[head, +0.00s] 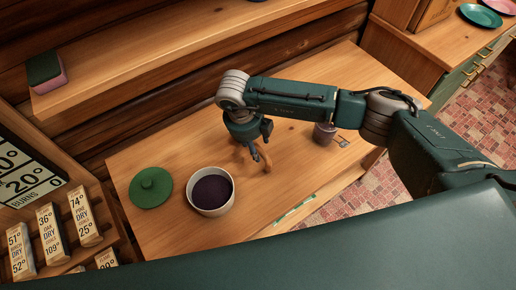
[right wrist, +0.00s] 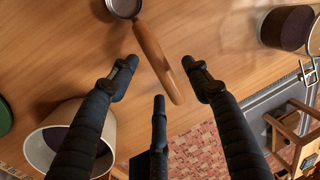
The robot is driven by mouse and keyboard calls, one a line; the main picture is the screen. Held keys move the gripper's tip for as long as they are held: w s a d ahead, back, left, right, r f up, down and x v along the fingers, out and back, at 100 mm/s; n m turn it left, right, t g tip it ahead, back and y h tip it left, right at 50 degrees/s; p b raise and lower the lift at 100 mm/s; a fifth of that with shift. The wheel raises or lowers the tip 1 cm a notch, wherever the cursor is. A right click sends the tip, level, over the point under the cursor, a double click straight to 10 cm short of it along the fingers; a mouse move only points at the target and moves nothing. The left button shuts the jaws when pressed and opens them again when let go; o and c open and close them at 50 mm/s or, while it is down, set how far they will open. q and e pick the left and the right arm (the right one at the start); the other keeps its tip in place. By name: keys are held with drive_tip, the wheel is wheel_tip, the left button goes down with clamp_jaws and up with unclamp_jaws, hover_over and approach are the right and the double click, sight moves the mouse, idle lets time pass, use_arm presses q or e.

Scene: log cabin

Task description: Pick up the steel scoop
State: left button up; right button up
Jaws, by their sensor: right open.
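The steel scoop has a round metal head (right wrist: 124,7) and a wooden handle (right wrist: 156,60), both showing in the right wrist view. In the head view a bit of the handle (head: 266,161) shows below my right gripper (head: 257,143); the scoop's head is hidden there. My right gripper is open, pointing down over the table. In the right wrist view its fingers (right wrist: 160,80) stand apart on either side of the handle, with a third finger below the handle's end. I cannot tell whether any finger touches it. My left gripper is in neither view.
A white canister (head: 194,205) with dark contents stands left of the gripper, beside a green lid (head: 150,188). A shelf with a sponge (head: 45,72) runs behind. The table front (head: 190,243) is mostly clear.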

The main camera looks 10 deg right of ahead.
sight(257, 149)
drive_tip(key=shift+d+f+p, duration=0.2)
drive_tip(key=shift+f, duration=0.7)
drive_tip(key=shift+d+f+p, duration=0.15)
drive_tip(key=shift+f+p, duration=0.05)
drive_tip(key=shift+f, duration=0.7)
clamp_jaws()
drive_tip(key=shift+r, duration=0.1)
